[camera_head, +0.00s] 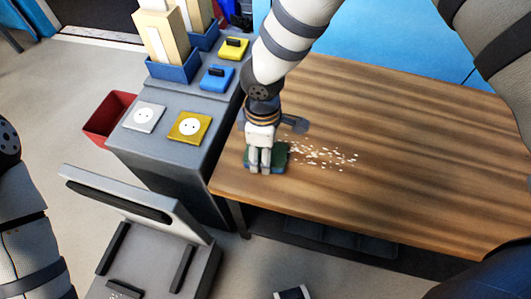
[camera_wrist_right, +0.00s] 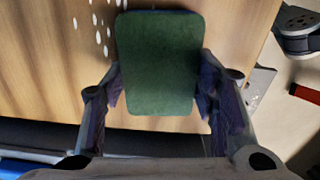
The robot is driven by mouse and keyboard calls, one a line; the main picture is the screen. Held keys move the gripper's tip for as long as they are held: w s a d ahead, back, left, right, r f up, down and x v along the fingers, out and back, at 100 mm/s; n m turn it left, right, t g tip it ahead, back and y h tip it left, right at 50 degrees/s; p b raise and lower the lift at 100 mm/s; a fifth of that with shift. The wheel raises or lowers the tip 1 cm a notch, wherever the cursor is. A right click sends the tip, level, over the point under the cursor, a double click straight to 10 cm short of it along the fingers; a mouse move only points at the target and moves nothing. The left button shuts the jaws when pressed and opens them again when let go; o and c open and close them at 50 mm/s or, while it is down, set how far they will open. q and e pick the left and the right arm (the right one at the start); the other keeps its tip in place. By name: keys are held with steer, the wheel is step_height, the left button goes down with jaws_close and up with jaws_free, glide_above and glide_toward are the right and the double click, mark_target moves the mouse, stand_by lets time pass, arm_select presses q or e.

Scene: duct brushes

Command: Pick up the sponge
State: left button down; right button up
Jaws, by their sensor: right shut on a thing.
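The green sponge (camera_head: 280,158) is at the left end of the wooden table, beside a scatter of white crumbs (camera_head: 322,155). My right gripper (camera_head: 262,165) is shut on it, with the fingers pointing down. In the right wrist view the sponge (camera_wrist_right: 158,62) is a rounded green rectangle between the two fingers (camera_wrist_right: 160,95), with wood grain behind it. I cannot tell whether the sponge touches the table or hangs just above it. My left gripper is not seen.
The wooden table (camera_head: 420,150) is mostly bare to the right. A grey cabinet (camera_head: 165,160) left of it carries yellow and blue items, socket plates and blue holders. A grey open case-like unit (camera_head: 150,240) stands in front.

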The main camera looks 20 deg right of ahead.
step_height(320, 180, up, 3)
steer(key=shift+w+f, duration=0.1)
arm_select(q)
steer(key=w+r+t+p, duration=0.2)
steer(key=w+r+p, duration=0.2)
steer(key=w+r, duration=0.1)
arm_select(e)
steer(key=s+a+r, duration=0.5)
steer(key=s+r, duration=0.5)
steer(key=s, duration=0.3)
steer(key=shift+s+r, duration=0.15)
steer(key=shift+r, duration=0.05)
steer(key=shift+c, duration=0.5)
